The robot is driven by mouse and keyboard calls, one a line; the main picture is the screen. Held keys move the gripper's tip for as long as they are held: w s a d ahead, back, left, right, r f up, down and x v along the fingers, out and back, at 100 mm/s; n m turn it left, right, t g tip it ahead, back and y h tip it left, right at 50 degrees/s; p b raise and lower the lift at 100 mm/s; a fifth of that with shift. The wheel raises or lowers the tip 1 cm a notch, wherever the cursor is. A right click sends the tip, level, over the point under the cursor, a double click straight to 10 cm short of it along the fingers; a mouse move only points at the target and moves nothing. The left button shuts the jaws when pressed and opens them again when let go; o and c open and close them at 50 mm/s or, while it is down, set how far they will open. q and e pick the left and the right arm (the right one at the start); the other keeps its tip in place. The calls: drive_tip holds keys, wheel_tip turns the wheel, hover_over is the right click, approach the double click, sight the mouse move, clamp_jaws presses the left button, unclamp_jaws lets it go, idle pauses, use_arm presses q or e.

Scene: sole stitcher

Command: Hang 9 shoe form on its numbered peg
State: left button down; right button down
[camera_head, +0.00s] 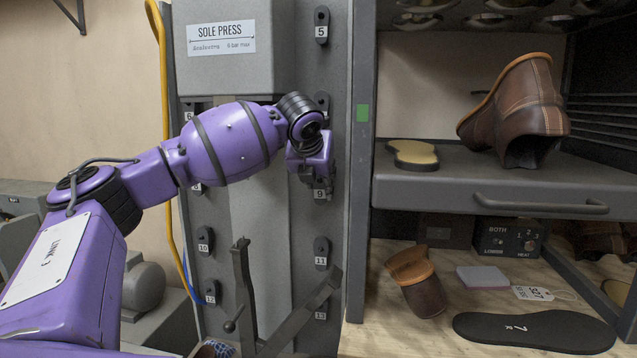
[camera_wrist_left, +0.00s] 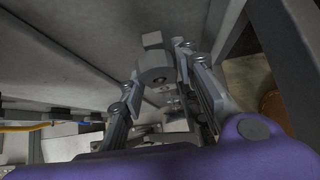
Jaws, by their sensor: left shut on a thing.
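My left arm reaches in from the left in the head view, and its purple wrist covers part of the peg column. The left gripper's fingers are hidden there. In the left wrist view the left gripper (camera_wrist_left: 160,78) is shut on a grey piece (camera_wrist_left: 156,71), taken as the 9 shoe form; its number cannot be read. The peg plate marked 9 (camera_head: 320,192) shows just below my wrist, its upper part covered. Whether the held piece touches that peg is hidden. My right gripper is not in view.
Peg plates 5 (camera_head: 321,25), 10 (camera_head: 204,243) and 11 (camera_head: 321,254) line the grey press (camera_head: 237,60). A dark metal bracket (camera_head: 244,285) stands below my arm. To the right, a shelf (camera_head: 430,190) holds a brown boot (camera_head: 520,110). A yellow hose (camera_head: 163,90) runs at left.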

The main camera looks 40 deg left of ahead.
use_arm(q)
drive_tip(key=shift+w+a+r, duration=0.15)
drive_tip(key=shift+w+r, duration=0.05)
drive_tip(key=shift+r, duration=0.05)
idle(0.9)
drive_tip(key=c, duration=1.3)
unclamp_jaws()
drive_tip(key=shift+o, duration=0.4)
drive_tip(key=shift+f, duration=0.1)
drive_tip(key=shift+f, duration=0.1)
drive_tip(key=v, duration=0.8)
